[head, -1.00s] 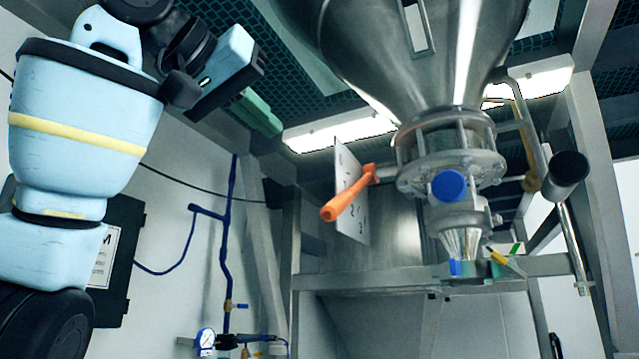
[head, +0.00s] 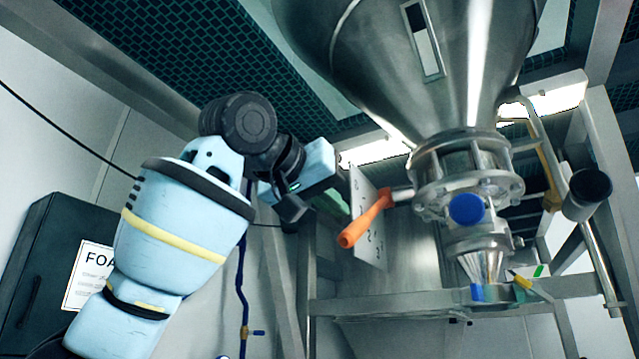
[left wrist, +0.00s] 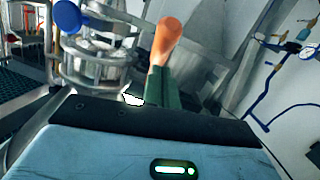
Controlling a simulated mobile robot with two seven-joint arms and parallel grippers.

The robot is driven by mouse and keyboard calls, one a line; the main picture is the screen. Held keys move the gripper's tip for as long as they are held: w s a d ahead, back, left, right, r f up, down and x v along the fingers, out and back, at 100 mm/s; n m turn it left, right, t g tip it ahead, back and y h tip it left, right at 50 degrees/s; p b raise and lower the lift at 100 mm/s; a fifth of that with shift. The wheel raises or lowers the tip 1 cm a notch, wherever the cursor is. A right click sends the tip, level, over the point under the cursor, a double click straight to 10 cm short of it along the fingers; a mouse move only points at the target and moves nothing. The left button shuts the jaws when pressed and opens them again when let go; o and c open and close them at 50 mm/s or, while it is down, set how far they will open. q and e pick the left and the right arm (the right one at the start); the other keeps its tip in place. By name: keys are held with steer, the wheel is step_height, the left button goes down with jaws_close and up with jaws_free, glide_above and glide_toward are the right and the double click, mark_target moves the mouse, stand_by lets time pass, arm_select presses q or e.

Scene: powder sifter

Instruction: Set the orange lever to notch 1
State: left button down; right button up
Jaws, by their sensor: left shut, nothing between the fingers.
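The orange lever (head: 367,220) sticks out from the valve under the steel hopper, its free end pointing down and left in the head view. A pale notch plate (head: 360,200) with small marks stands behind it; I cannot read which notch the lever is at. My left gripper (head: 312,168) is just left of the plate, above the lever's free end. My right gripper is out of view.
The steel hopper (head: 425,60) and its flanged valve with a blue cap (head: 466,208) are right of the lever. A steel frame beam (head: 400,306) runs below. A dark cabinet (head: 50,255) is on the left wall. Open air lies below the lever's free end.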

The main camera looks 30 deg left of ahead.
arm_select(q)
steer(key=shift+w+d+f, duration=0.15)
steer(key=shift+w+f, duration=0.15)
steer(key=shift+f, duration=0.1)
steer(key=shift+f, duration=0.15)
steer(key=shift+w+f, duration=0.35)
steer(key=shift+f, duration=0.25)
steer(key=shift+w+f, duration=0.35)
steer(key=shift+f, duration=0.2)
steer(key=shift+s+r, duration=0.1)
glide_toward(341, 234)
steer(key=r, duration=0.1)
steer(key=s+a+r, duration=0.1)
steer(key=r, duration=0.1)
steer(key=shift+s+a+r, duration=0.1)
steer(key=shift+s+a, duration=0.15)
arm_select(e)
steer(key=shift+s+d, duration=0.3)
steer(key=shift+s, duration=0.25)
